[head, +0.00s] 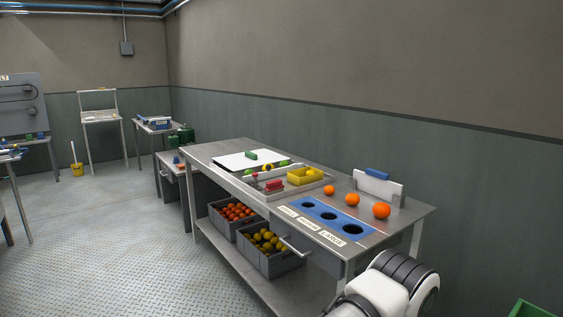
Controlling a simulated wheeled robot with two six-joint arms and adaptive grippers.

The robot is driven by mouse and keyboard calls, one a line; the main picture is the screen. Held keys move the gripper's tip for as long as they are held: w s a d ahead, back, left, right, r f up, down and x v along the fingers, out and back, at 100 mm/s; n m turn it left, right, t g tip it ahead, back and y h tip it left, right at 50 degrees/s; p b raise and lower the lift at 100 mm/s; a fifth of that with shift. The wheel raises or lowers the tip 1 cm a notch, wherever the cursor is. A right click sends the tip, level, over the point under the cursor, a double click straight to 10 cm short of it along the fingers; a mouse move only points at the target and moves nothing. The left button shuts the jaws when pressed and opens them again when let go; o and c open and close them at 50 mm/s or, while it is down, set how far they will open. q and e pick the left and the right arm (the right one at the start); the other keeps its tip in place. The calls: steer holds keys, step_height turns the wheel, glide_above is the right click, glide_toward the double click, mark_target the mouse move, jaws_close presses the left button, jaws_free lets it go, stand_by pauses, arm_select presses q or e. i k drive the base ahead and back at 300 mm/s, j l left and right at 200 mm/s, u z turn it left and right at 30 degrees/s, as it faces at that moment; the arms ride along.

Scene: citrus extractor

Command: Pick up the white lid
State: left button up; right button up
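A flat white panel with a green handle-like block (236,162) lies on the far part of the metal workbench; it may be the white lid. A second white panel (385,192) with a blue block on its top edge stands upright at the bench's right rear, and I cannot tell which one is the lid. Neither of my grippers shows. A white and black link of my arm is at the lower right, in front of the bench's near end.
The workbench (401,226) carries a blue plate (332,217) with round holes, several oranges (382,211), a yellow tray (305,176) and red items. A drawer front with a handle (296,247) is on its long side. Fruit crates stand on the shelf below. The floor at left is open.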

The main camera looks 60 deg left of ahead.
mark_target(247, 160)
steer(key=u, duration=2.05)
steer(key=k+j+z, duration=0.1)
steer(key=z, duration=1.85)
steer(key=l+u, duration=0.1)
steer(key=u, duration=1.8)
steer(key=i+j+u, duration=0.3)
steer(key=i, duration=0.3)
steer(key=i+u, duration=0.3)
steer(key=i, duration=0.85)
steer(key=i+j+z, duration=0.15)
steer(key=i, duration=0.9)
steer(key=i+j+z, duration=0.1)
steer(key=i, duration=0.45)
